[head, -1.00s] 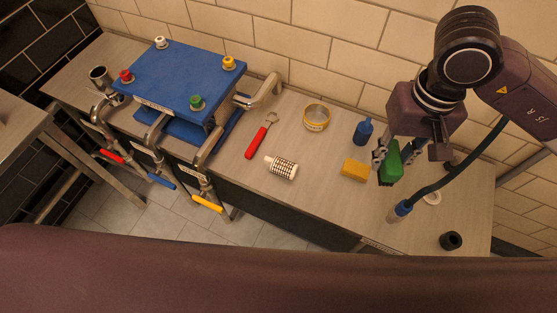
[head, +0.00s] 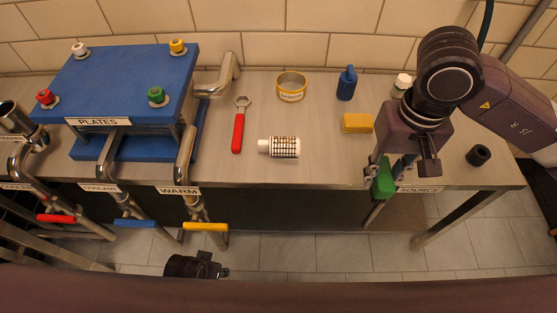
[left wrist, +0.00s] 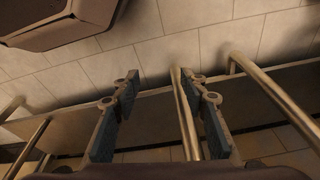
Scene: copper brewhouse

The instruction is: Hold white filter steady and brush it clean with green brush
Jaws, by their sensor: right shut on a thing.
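The white filter (head: 283,147), a small white cylinder with a dark mesh pattern and a narrow white neck, lies on its side on the steel bench in the head view. My right gripper (head: 383,172) is shut on the green brush (head: 384,184) and holds it near the bench's front edge, to the right of the filter and apart from it. My left gripper (left wrist: 166,84) is open in the left wrist view, with nothing held between its fingers; a metal tube shows behind them. The filter is not visible in that view.
A red-handled wrench (head: 238,132), a yellow-rimmed ring (head: 291,87), a blue bottle (head: 347,84), a yellow sponge (head: 357,123) and a black cup (head: 478,155) are on the bench. The blue plate press (head: 120,80) and pipes with coloured valve handles fill the left.

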